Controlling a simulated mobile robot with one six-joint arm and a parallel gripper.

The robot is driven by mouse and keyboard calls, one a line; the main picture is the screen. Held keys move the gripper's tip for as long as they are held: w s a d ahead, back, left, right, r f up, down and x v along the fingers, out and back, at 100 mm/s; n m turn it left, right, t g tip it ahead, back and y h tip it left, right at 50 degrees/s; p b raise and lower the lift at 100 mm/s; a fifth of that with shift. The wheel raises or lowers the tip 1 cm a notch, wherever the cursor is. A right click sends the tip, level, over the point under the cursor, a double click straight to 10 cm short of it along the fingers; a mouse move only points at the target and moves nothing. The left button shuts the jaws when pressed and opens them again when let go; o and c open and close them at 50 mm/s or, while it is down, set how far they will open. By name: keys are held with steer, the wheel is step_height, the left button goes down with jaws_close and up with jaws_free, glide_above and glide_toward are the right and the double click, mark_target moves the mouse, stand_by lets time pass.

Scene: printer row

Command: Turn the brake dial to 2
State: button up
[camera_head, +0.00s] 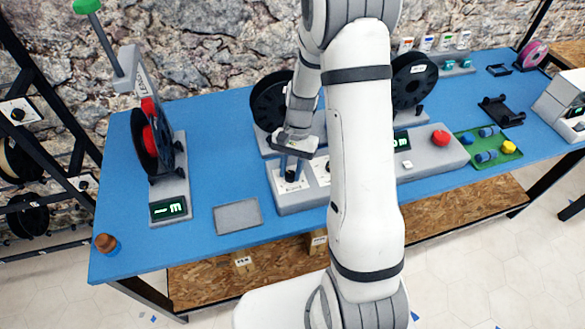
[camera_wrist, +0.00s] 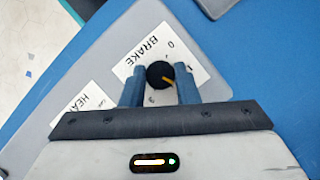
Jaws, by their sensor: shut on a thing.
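The brake dial (camera_wrist: 160,74) is a round black knob with a yellow pointer, on a white label reading BRAKE (camera_wrist: 140,52). In the wrist view, the pointer aims to the lower right, between a partly hidden mark at the right and the 3 below. No 2 can be read there; the right finger covers that part of the scale. My gripper (camera_wrist: 160,86) has its two blue fingers on either side of the dial, shut on it. In the head view, the dial (camera_head: 290,176) shows under my gripper (camera_head: 291,163) at the left end of the grey panel.
A spool stand with a display (camera_head: 168,209) and a flat grey plate (camera_head: 238,216) stand to the left on the blue table.

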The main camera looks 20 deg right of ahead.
steer(key=shift+d+m+t+y, duration=0.1)
steer(key=shift+m+t+y, duration=0.3)
steer(key=shift+m, duration=1)
stand_by(2.6)
steer(key=o, duration=1)
steer(key=v, duration=0.7)
steer(key=shift+w+d+r+b, duration=0.1)
steer(key=shift+d+r+b, duration=0.05)
steer(key=shift+r+b, duration=0.15)
